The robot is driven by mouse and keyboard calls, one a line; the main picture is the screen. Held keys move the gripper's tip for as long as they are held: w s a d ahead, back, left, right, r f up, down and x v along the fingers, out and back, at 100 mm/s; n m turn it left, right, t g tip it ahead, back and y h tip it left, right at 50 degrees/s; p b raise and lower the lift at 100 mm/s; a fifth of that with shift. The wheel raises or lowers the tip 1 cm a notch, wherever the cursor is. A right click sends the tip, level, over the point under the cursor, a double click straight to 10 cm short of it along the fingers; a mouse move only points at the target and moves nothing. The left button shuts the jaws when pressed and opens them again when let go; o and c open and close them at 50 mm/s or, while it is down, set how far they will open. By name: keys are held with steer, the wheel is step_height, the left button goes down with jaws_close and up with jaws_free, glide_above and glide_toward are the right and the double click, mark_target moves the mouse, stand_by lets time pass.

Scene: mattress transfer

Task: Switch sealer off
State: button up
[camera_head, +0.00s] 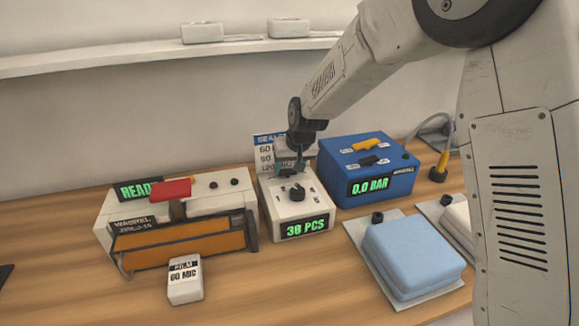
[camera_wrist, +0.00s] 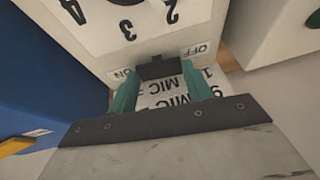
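The white control box (camera_head: 297,209) stands mid-table with a lit "PCS" count display and a black dial. In the wrist view its top (camera_wrist: 95,40) shows dial numbers and a dark switch (camera_wrist: 157,67) between "ON" at left and "OFF" at right. My gripper (camera_head: 301,170) is low over the back of this box. In the wrist view the gripper's teal fingers (camera_wrist: 160,72) stand apart, one on each side of the switch; I cannot tell whether they touch it. The sealer (camera_head: 180,240), with an orange front and red handle, stands at left with a lit "READY" display.
A blue box (camera_head: 370,168) reading "0.0 BAR" stands close right of the control box. A light blue block (camera_head: 412,255) lies on a tray in front of it. A film box (camera_head: 185,280) stands before the sealer. A sign (camera_head: 264,146) stands behind the control box.

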steer(key=shift+a, duration=0.1)
steer(key=shift+s+a+n+t+h, duration=0.1)
steer(key=shift+a+n+t+h, duration=0.1)
steer(key=shift+h, duration=0.5)
steer(key=shift+s+a+n+t+h, duration=0.1)
steer(key=shift+t+h, duration=0.1)
steer(key=shift+h, duration=0.5)
steer(key=shift+w, duration=0.1)
steer(key=o, duration=1)
steer(key=v, duration=0.7)
steer(key=shift+r, duration=0.35)
